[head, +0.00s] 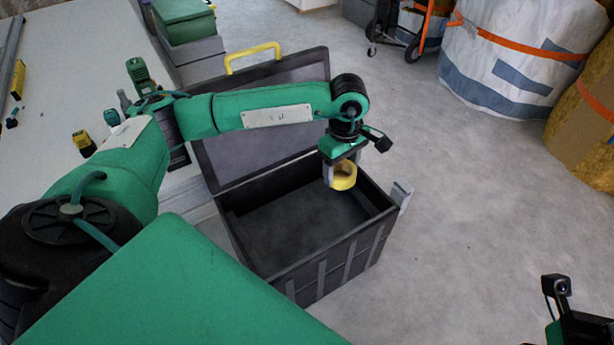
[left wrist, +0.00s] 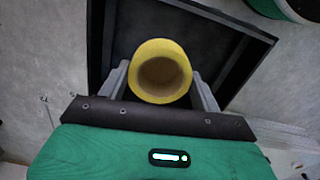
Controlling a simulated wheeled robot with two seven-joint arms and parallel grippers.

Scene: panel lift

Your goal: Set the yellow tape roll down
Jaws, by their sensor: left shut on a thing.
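The yellow tape roll (head: 342,184) hangs between the fingers of my left gripper (head: 341,170), above the open dark toolbox (head: 335,252), near its far right part. The left gripper is shut on the roll. In the left wrist view the roll (left wrist: 160,46) sits between both fingers (left wrist: 160,85) with its hole facing the camera, and the toolbox (left wrist: 245,35) shows behind it. The roll looks apart from the toolbox floor. Part of my right wrist shows at the lower right of the head view; its fingers cannot be made out.
The toolbox lid (head: 265,130) stands open behind the box, with a yellow handle (head: 252,54). A white table (head: 65,75) at left holds a yellow and black tool (head: 84,142). Large white bags (head: 510,60) stand at the far right. The floor right of the box is clear.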

